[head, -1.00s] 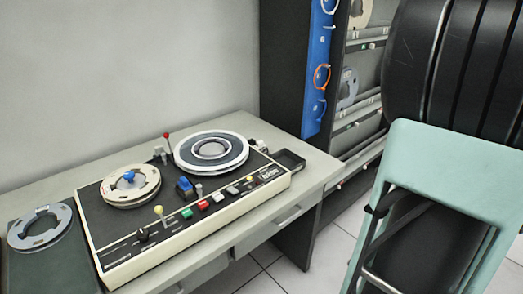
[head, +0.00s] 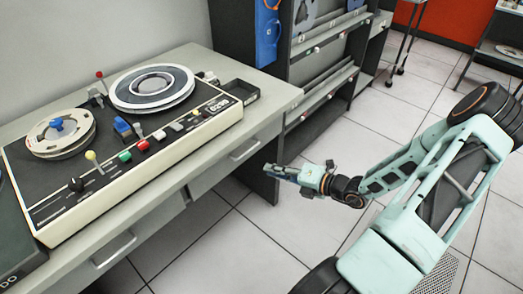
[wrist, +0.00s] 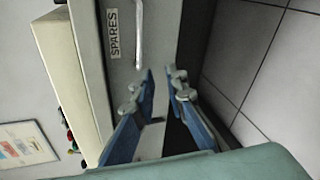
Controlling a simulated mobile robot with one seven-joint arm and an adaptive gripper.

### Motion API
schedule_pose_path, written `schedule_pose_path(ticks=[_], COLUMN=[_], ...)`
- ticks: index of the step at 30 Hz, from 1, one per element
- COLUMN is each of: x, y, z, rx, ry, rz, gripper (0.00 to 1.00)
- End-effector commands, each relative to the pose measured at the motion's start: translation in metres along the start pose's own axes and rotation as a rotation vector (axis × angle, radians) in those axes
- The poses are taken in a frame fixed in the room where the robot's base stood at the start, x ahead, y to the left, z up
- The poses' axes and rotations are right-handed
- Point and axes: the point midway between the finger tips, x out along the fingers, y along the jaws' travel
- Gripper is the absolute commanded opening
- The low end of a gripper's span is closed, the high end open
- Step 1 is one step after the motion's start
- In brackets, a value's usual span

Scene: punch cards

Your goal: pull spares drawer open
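The spares drawer (head: 222,168) is the right-hand drawer under the desk top in the head view, and its front looks flush with the desk. Its pale bar handle (head: 245,150) runs along the front. In the wrist view the drawer front (wrist: 119,75) bears a SPARES label (wrist: 114,35), and the handle (wrist: 139,30) is at the top. My gripper (head: 275,171) is right of the drawer in the head view. In the wrist view its blue fingers (wrist: 160,74) are apart with nothing between them, below the handle and not touching it.
A tape machine (head: 120,140) with reels and coloured buttons stands on the desk (head: 280,92). A second drawer handle (head: 114,250) is at lower left. A dark rack (head: 330,85) stands behind the desk's right end. The tiled floor (head: 300,228) in front is open.

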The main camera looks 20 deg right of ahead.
Motion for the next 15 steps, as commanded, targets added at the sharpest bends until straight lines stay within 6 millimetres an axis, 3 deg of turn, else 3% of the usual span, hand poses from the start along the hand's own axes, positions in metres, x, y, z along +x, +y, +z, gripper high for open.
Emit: schedule_pose_path(ticks=[3,6,11,15], x=[0.011,0.014,0.028,0.052], y=[0.013,0.019,0.022,0.023], z=[0.011,0.018,0.021,0.023], rx=[0.221,0.309,0.331,0.328], ry=[-0.092,-0.125,-0.132,-0.129], rz=[0.071,0.099,0.108,0.108], gripper=[0.13,0.13,0.13,0.13])
